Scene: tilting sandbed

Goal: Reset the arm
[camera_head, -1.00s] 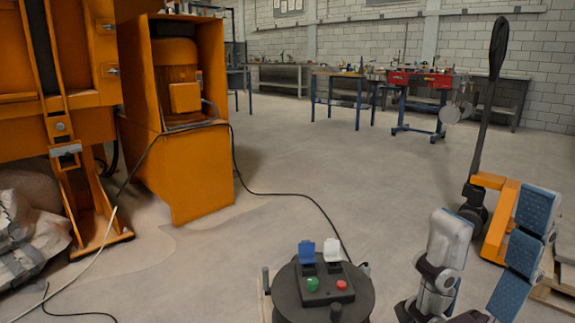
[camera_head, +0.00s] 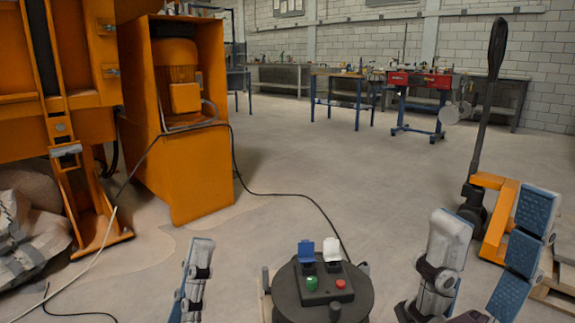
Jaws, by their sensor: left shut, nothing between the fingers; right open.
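My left gripper (camera_head: 198,255) stands upright at the bottom, left of the control box. Its fingers are shut with nothing between them. My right gripper (camera_head: 494,218) is at the lower right, with its two fingers with blue pads spread wide and empty. The control box (camera_head: 317,292) is on a round black stand at bottom centre, between the grippers and apart from both. It carries a green button (camera_head: 311,284), a red button (camera_head: 340,284), an upright blue tab (camera_head: 306,252) and an upright white tab (camera_head: 332,250).
An orange machine (camera_head: 185,165) stands at the left, with a grey sack (camera_head: 30,238) at its foot. A black cable (camera_head: 290,196) runs from it to the control box. An orange pallet jack (camera_head: 492,205) stands behind my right gripper. The middle floor is clear.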

